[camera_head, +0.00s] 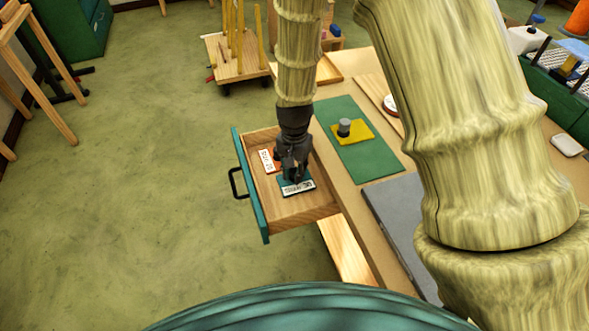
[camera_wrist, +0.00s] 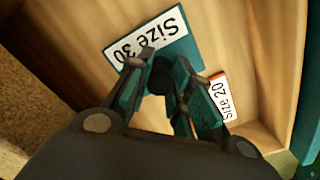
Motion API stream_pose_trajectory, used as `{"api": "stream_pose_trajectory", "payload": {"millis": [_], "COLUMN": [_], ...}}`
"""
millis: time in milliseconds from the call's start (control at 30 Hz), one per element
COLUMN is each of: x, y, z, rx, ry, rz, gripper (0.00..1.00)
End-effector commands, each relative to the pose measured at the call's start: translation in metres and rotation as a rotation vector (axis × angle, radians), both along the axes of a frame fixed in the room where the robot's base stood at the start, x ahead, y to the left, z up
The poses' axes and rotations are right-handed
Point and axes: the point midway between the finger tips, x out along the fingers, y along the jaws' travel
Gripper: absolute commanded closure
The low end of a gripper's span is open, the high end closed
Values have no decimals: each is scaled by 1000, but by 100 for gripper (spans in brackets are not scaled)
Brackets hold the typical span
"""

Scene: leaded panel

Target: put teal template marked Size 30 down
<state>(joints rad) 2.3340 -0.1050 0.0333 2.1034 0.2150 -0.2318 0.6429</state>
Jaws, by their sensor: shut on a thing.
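The teal template marked Size 30 (camera_head: 297,187) is inside the open wooden drawer (camera_head: 290,212). Its white label reads Size 30 in the wrist view (camera_wrist: 183,50). My gripper (camera_head: 294,174) is over it, with its fingers closed around a dark knob (camera_wrist: 161,76) on the template. Whether the template rests on the drawer floor or hangs just above it, I cannot tell. An orange template marked Size 20 (camera_head: 266,161) lies beside it in the drawer; its label shows partly behind a finger in the wrist view (camera_wrist: 224,98).
The drawer's teal front (camera_head: 250,190) has a dark handle (camera_head: 236,183). To its right, a green mat (camera_head: 372,165) on the bench carries a yellow template (camera_head: 353,132) with a grey knob. Bare drawer floor shows nearest the camera.

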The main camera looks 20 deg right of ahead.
Motion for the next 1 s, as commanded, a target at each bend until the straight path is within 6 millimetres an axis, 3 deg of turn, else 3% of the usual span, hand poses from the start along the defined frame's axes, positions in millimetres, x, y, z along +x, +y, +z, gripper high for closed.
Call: {"api": "stream_pose_trajectory", "payload": {"millis": [233,267,367,400,733,1000], "x": [0,0,0,0,0,1], "y": [0,0,0,0,0,0], "z": [-3,-3,-2,-2,0,20], "rx": [-1,0,0,0,0,-1], "ry": [1,0,0,0,0,-2], "rz": [0,0,0,0,0,0], "gripper": [100,77,59,57,57,57]}}
